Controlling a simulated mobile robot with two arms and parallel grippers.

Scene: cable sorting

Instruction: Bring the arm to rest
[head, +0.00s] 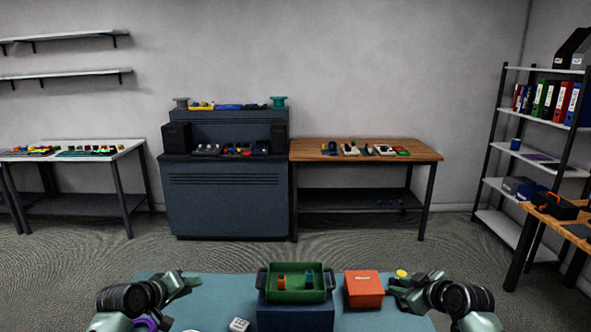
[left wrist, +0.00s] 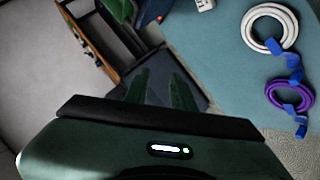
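My left gripper (head: 190,283) hovers over the left end of the teal table. In the left wrist view its two green fingers (left wrist: 158,82) stand apart with nothing between them. My right gripper (head: 398,284) is at the right end of the table, beside an orange-red box (head: 364,290); its fingers are too small to judge. A purple cable coil (left wrist: 288,95) and a white cable coil (left wrist: 268,28), both with blue ties, lie on the teal table, apart from the left gripper. The purple coil (head: 146,323) is partly hidden by my left arm in the head view.
A green tray (head: 298,296) with orange and teal items sits on a dark blue block (head: 290,315) at the table's middle. A small white block (head: 238,325) lies left of it. A dark cabinet (head: 226,200), a wooden table (head: 367,150) and shelves stand farther back, across open floor.

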